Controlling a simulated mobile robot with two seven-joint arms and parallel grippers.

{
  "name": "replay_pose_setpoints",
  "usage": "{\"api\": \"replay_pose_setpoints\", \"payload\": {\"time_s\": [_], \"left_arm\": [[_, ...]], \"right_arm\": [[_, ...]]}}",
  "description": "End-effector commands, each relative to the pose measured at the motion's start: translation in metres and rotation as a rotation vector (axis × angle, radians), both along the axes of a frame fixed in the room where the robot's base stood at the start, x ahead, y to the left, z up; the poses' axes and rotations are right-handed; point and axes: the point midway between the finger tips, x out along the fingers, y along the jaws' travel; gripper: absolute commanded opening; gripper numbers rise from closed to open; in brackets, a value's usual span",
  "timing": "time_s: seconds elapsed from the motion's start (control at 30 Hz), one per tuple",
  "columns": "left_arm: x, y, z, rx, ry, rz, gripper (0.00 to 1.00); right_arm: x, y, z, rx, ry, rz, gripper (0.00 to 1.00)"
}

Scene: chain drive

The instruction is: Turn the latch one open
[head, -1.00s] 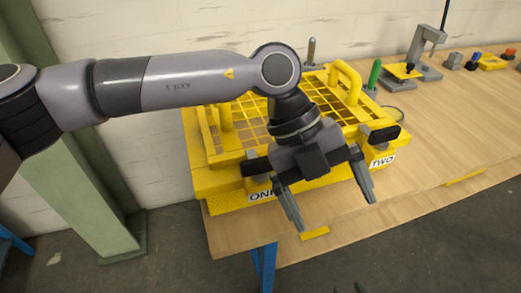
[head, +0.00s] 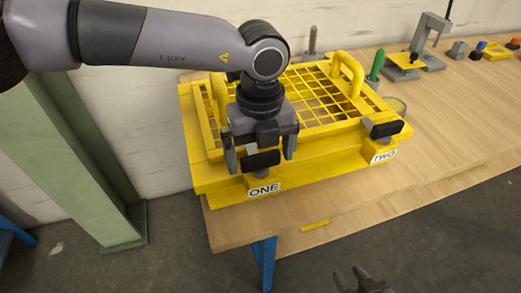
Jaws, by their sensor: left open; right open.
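Latch one is a black handle (head: 263,161) on a grey base at the front left of the yellow guarded box, above the label ONE (head: 264,189). My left gripper (head: 261,158) is open, pointing down, with one finger on each side of the latch one handle in this view. Whether the fingers touch it I cannot tell. The handle lies crosswise, roughly along the box's front edge. Latch two (head: 386,129), a similar black handle, sits at the front right above the label TWO (head: 383,156). My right gripper (head: 362,280) is open and empty at the bottom edge, partly cut off.
The yellow box (head: 325,165) with a mesh lid and raised handles stands on a wooden table (head: 440,150). A green-handled tool (head: 376,66) and a grey press (head: 425,45) stand behind and right. A green post (head: 75,160) is at left. The table's right side is mostly clear.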

Motion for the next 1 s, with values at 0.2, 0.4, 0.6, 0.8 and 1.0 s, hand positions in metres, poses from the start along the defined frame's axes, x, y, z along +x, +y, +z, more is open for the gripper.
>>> {"api": "replay_pose_setpoints", "payload": {"time_s": [0.2,0.4,0.6,0.8,1.0], "left_arm": [[0.000,0.000,-0.005,-0.001,0.000,-0.001,1.00],[0.000,0.000,-0.005,-0.001,0.000,-0.001,0.71],[0.000,0.000,-0.005,-0.001,0.000,-0.002,0.53],[0.000,0.000,-0.006,-0.002,-0.001,-0.031,0.53],[0.000,-0.001,-0.008,-0.002,0.000,-0.127,0.53]], "right_arm": [[0.000,0.000,0.001,0.000,0.000,0.000,0.43],[0.000,0.000,0.001,0.000,0.000,0.000,0.43],[0.000,0.000,0.001,0.000,-0.001,0.000,0.43],[0.000,0.000,-0.004,0.000,-0.001,0.000,0.43],[0.000,0.000,-0.016,0.000,-0.001,0.000,0.43]]}}
